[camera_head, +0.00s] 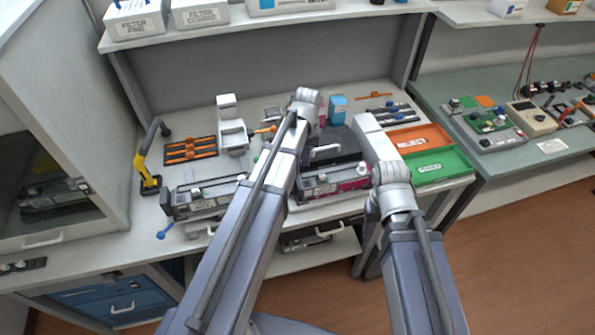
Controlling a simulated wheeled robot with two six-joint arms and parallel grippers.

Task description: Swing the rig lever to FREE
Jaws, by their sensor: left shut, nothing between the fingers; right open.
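A black and grey rig (205,198) with a cartridge-like body sits at the bench's front left. A lever with a blue ball end (162,234) sticks out from its left front, over the bench edge. No FREE mark is readable. My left gripper (306,101) is shut and empty at the end of the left arm, above the middle of the bench and right of the rig; its fingers are mostly hidden. My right gripper (370,135) is open above the right part, near a magenta-marked cartridge unit (330,186). Both are apart from the lever.
A yellow and black handled tool (146,170) stands left of the rig. An orange-slotted black rack (190,150) and a white device (234,138) lie behind it. Orange (420,139) and green (437,166) trays sit right. A shelf (250,22) overhangs the back.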

